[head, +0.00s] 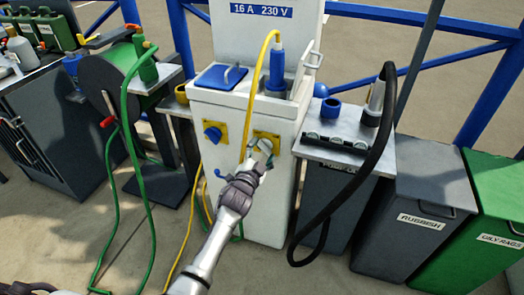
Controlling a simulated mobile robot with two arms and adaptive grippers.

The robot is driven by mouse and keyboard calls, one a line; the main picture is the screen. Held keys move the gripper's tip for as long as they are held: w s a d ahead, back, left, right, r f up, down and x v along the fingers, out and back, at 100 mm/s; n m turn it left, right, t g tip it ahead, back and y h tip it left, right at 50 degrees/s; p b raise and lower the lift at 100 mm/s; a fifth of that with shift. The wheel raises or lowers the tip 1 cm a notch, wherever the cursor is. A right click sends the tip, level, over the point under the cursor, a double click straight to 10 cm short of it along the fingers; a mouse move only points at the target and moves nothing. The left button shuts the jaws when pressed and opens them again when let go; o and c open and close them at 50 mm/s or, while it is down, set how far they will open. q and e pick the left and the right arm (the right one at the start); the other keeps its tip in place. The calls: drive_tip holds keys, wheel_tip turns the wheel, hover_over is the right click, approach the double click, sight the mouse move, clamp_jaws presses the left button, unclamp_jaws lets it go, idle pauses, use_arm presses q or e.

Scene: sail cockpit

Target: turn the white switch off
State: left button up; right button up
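The white switch (264,145) is on a yellow plate (270,136) on the front of the white power pedestal (276,205). The fingertips are right at the switch. I cannot tell whether they touch or grip it, and the switch's exact angle is hidden. A blue switch (213,133) sits on another yellow plate to the left.
A black hose (325,210) hangs at the right of the pedestal. A green hose reel (110,90) stands left; bins (420,195) stand right.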

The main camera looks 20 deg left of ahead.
use_arm(q)
drive_tip(key=shift+o, duration=0.6)
drive_tip(key=shift+r, duration=0.1)
drive_tip(key=shift+s, duration=0.1)
use_arm(e)
drive_tip(key=shift+w, duration=0.1)
use_arm(q)
drive_tip(key=s, duration=1.1)
drive_tip(key=shift+s+a, duration=0.2)
drive_tip(key=shift+s, duration=0.2)
